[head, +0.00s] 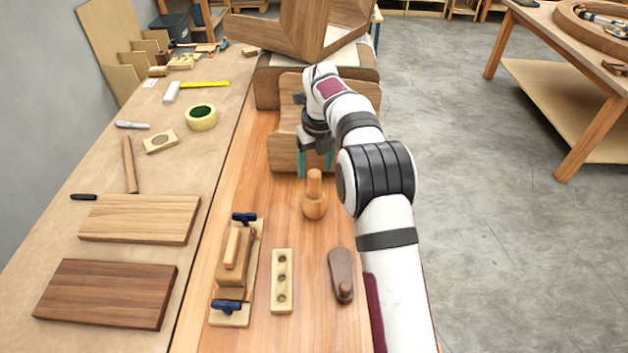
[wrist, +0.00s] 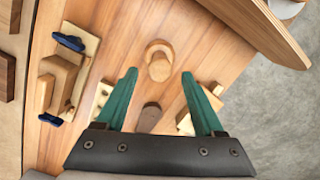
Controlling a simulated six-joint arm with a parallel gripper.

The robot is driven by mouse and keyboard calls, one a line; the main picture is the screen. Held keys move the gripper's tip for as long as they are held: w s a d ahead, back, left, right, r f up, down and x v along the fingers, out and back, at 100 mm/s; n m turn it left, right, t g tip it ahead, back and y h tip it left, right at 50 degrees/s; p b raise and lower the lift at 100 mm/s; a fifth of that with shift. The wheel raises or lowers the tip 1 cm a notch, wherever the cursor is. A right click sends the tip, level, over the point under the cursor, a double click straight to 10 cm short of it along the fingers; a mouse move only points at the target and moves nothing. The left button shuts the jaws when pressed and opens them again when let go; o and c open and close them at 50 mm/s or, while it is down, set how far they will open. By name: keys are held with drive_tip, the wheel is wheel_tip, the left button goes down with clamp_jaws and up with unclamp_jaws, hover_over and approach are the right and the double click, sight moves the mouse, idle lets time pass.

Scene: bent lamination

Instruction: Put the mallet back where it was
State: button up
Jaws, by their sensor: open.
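The mallet (head: 314,197) appears to be the turned wooden piece with a round bulbous body and a short upright handle. It stands on the orange-brown wooden bench (head: 300,235). In the wrist view the mallet (wrist: 158,62) shows from above, just beyond the fingertips and roughly centred between them. My gripper (head: 315,171) has green fingers and is near the mallet's handle top, on its far side in the head view. In the wrist view my gripper (wrist: 160,73) is open, with nothing between its fingers.
A clamped wooden fixture (head: 235,265), a holed block (head: 282,280) and a dark wooden tool (head: 341,275) lie nearer on the bench. A curved wooden form (head: 277,150) stands behind my gripper. Boards (head: 140,219) and small tools occupy the left table.

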drive_tip(key=r, duration=0.4)
drive_tip(key=shift+s+d+r, duration=0.1)
drive_tip(key=shift+s+r, duration=0.15)
drive_tip(key=shift+s+d+r, duration=0.1)
drive_tip(key=shift+s+r, duration=0.05)
drive_tip(key=shift+r, duration=0.05)
drive_tip(key=s+d+r+n, duration=0.2)
drive_tip(key=s+r+n, duration=0.25)
drive_tip(key=s, duration=0.25)
drive_tip(key=s+d+r+n, duration=0.3)
drive_tip(key=s+n, duration=0.3)
drive_tip(key=s, duration=0.1)
drive_tip(key=s+d+f+n, duration=0.1)
drive_tip(key=s+f+n, duration=0.1)
drive_tip(key=s+n, duration=0.5)
drive_tip(key=s+d+f+n+g+y, duration=0.1)
drive_tip(key=s+f+n, duration=0.2)
drive_tip(key=s+n, duration=0.5)
drive_tip(key=s, duration=1.2)
drive_tip(key=shift+f, duration=0.35)
drive_tip(key=shift+s+d, duration=0.1)
